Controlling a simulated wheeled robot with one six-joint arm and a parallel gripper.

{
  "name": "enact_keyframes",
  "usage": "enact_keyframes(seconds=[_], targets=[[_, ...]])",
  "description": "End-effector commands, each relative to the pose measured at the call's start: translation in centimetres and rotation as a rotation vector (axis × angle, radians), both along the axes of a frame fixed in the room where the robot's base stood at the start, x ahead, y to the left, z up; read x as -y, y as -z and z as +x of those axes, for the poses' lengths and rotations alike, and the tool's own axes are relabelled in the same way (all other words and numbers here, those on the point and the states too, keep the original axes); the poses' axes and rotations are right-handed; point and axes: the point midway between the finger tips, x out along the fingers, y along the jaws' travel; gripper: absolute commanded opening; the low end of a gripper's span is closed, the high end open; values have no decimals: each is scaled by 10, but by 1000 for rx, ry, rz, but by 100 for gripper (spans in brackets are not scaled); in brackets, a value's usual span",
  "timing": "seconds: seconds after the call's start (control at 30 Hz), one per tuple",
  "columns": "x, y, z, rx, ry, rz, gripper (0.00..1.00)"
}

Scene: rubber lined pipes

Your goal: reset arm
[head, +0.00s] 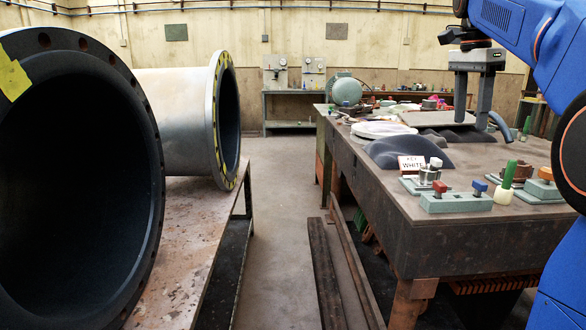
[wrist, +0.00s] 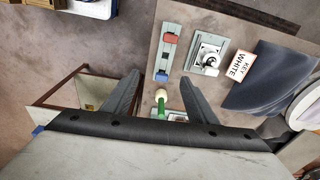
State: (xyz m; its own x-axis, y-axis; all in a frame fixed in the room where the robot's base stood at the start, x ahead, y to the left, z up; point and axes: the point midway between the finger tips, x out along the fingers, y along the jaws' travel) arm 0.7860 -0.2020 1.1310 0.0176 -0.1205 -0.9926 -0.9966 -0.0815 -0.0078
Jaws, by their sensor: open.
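My gripper (head: 472,122) is open and empty, hanging with its fingers down above the right workbench in the head view. In the wrist view my gripper (wrist: 160,76) shows two dark fingers spread apart with nothing clamped between them. Beyond it lie a grey-green block with a red and a blue knob (wrist: 165,58) and a fixture with a white knob (wrist: 208,54). A green-and-white handled item (wrist: 161,98) appears between the fingers, apart from them. My blue arm reaches in from the upper right of the head view.
The workbench (head: 430,207) holds a "KEY WHITE" sign (head: 411,163), a dark curved rubber piece (head: 400,150), a green motor (head: 346,90) and several knobbed blocks. Large flanged pipes (head: 185,110) lie on the left table (head: 190,240). A floor aisle (head: 280,200) runs between, with steel beams along it.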

Motion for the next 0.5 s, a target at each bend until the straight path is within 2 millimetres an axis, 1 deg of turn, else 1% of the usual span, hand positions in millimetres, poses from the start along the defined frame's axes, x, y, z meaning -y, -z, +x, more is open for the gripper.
enact_keyframes(seconds=[0.27,0.5], targets=[[-12,12,-17,15,-104,-2,52],[-28,33,-42,37,-251,-8,52]])
